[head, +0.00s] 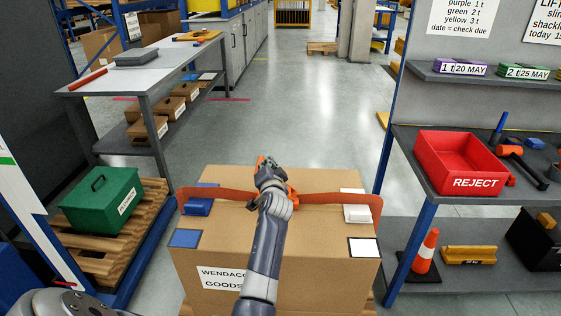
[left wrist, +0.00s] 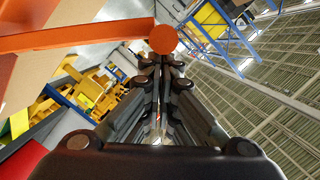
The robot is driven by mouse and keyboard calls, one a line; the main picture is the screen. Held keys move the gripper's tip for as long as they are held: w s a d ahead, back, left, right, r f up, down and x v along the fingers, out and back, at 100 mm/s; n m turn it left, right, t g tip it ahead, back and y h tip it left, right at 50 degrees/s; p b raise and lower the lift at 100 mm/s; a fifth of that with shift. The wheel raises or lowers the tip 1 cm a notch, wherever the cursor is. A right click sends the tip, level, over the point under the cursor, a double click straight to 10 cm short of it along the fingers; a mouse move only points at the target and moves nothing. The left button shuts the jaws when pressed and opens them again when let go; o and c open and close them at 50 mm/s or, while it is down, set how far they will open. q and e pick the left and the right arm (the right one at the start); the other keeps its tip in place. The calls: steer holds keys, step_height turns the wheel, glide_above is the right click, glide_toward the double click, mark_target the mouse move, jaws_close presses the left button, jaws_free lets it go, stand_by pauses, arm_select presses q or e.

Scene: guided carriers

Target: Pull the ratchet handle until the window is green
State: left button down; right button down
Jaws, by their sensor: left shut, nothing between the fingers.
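A cardboard carton (head: 325,255) stands in front of me with an orange strap (head: 335,198) across its top. The ratchet (head: 292,199) sits at the middle of the strap, mostly hidden behind my left gripper and wrist. In the left wrist view an orange bar (left wrist: 80,37), which looks like the ratchet handle, ends in a round orange tip (left wrist: 163,39) just beyond the fingertips. My left gripper (head: 266,162), also seen in the left wrist view (left wrist: 160,62), is shut and empty close to this tip; I cannot tell whether they touch. The window is not visible. My right gripper is out of view.
A shelf rack with a red REJECT bin (head: 460,163) stands to the right. A green case (head: 102,199) lies on a pallet at left. The floor beyond the carton is clear.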

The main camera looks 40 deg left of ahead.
arm_select(q)
steer(key=s+a+f+n+h, duration=0.1)
steer(key=s+a+f+n, duration=0.2)
steer(key=a+f, duration=0.3)
steer(key=shift+s+f+n+h, duration=0.15)
steer(key=shift+f+n+h, duration=0.15)
steer(key=shift+f+n, duration=0.4)
steer(key=shift+p, duration=0.3)
